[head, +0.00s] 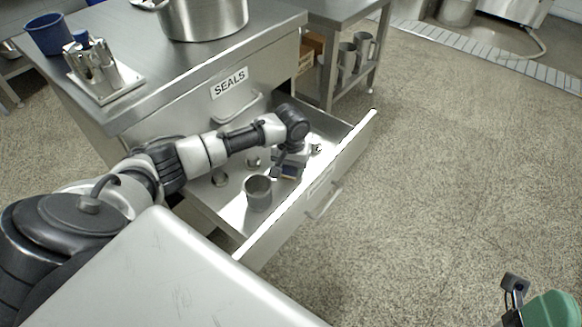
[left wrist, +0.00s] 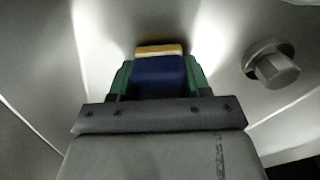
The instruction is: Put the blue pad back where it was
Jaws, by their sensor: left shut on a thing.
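The blue pad (left wrist: 160,76) is a small dark blue block with a yellow-orange layer on its far side, seen in the left wrist view. My left gripper (left wrist: 160,85) is shut on it, with a green finger on each side. In the head view my left gripper (head: 288,170) reaches down into the open drawer (head: 231,196), and a little blue shows at its tip. I cannot tell whether the pad touches the drawer floor. A green and black part of my right gripper (head: 546,308) is cut off at the bottom right corner; its fingertips do not show.
A grey cup (head: 258,193) stands in the drawer near the front panel (head: 318,188). A metal nut-like part (left wrist: 271,65) lies right of the pad in the left wrist view. A counter with a pot (head: 205,18) and a blue cup (head: 49,35) is behind. The floor right is clear.

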